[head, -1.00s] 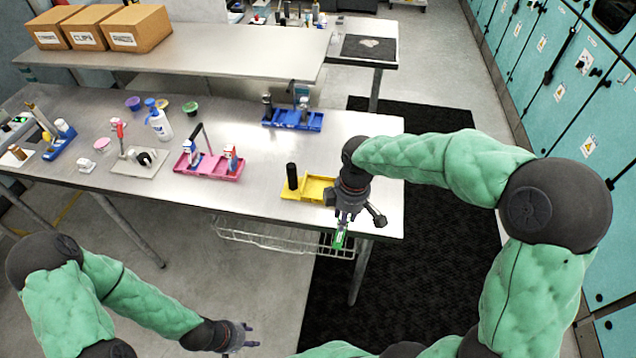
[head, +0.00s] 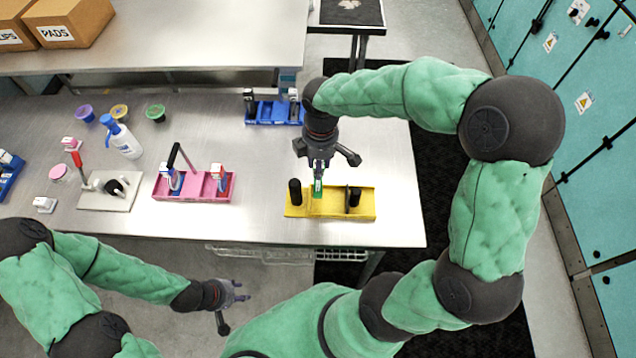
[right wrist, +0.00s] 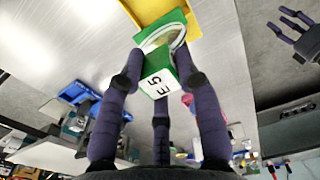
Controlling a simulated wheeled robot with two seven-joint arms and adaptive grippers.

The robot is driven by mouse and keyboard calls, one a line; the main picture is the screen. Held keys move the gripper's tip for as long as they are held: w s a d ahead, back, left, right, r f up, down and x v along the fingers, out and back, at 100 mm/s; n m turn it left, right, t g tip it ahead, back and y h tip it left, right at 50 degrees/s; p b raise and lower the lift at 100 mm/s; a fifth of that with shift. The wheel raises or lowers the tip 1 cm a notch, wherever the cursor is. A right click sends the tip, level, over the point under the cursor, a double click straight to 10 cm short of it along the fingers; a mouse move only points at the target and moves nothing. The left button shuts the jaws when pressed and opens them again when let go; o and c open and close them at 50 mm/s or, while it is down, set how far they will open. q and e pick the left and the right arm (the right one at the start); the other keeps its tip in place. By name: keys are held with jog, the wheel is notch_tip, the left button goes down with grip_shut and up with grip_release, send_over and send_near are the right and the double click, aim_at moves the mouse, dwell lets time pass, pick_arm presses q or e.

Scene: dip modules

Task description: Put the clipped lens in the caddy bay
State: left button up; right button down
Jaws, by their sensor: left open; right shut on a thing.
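My right gripper (head: 319,168) is shut on the clipped lens, a green clip (head: 318,188) hanging below its fingers. In the right wrist view, the fingers hold the green clip around a round glass lens (right wrist: 161,38), with a white label that seems to read "E5". The yellow caddy (head: 332,211) lies just below it, with a black upright post at its left and another dark piece toward its right. The clip overlaps the caddy's back edge in the head view; its exact height is unclear. My left gripper (head: 238,293) is open and empty, off the table's front edge.
A pink caddy (head: 207,190) with items stands left of the yellow one, and a blue caddy (head: 274,112) behind. A spray bottle (head: 122,140), small pots and a white plate (head: 104,200) with parts stand further left. The table is clear right of the yellow caddy.

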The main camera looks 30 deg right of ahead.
aim_at(319, 183)
notch_tip(319, 183, down, 9)
jog(key=shift+b, duration=0.55)
jog(key=shift+f, duration=0.1)
jog(key=c, duration=0.9)
grip_release()
jog(key=shift+o, duration=0.2)
jog(key=shift+r, duration=0.35)
notch_tip(319, 183, up, 12)
jog(key=shift+d+f+p, duration=0.15)
jog(key=shift+f+p, duration=0.05)
jog(key=shift+p, duration=0.6)
